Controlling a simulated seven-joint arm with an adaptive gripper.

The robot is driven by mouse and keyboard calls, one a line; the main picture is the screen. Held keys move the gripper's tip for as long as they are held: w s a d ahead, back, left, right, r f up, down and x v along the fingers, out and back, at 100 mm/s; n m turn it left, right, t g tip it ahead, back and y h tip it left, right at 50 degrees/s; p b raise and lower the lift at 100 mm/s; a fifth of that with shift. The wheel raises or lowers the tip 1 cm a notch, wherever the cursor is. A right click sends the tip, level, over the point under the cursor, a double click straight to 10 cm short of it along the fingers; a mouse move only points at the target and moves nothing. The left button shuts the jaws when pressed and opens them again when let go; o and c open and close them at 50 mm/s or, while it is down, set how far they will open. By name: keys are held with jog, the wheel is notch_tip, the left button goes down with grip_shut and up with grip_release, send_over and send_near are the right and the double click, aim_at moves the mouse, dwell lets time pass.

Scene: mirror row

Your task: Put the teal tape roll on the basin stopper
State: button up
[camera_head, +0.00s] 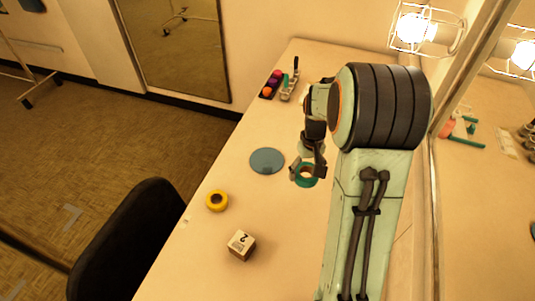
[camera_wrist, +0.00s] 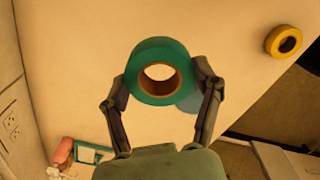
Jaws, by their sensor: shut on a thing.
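The teal tape roll (camera_head: 306,181) is held in my gripper (camera_head: 308,172), to the right of the basin stopper. In the wrist view the teal tape roll (camera_wrist: 157,53) sits between the two fingertips of my gripper (camera_wrist: 160,85), which press on its sides. Its brown core and open hole face the camera. The basin stopper (camera_head: 267,161) is a flat blue-grey disc lying bare on the table. In the wrist view the basin stopper (camera_wrist: 189,104) is mostly hidden behind the roll and the right finger.
A yellow tape roll (camera_head: 217,201) and a pale block marked 2 (camera_head: 241,245) lie nearer on the table (camera_head: 190,262). Small coloured items (camera_head: 272,84) stand at the far end. A mirror (camera_head: 432,215) runs along the right. A black chair (camera_head: 130,240) stands at left.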

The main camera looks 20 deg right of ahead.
jog(key=w+a+f+n, duration=0.1)
jog(key=w+a+n, duration=0.1)
jog(key=w+a, duration=0.25)
send_over(275, 162)
jog(key=f, duration=0.9)
jog(key=shift+s, duration=0.3)
jog(key=shift+w+f, duration=0.2)
jog(key=shift+f, duration=1.6)
jog(key=o, duration=1.1)
jog(key=shift+f, duration=0.1)
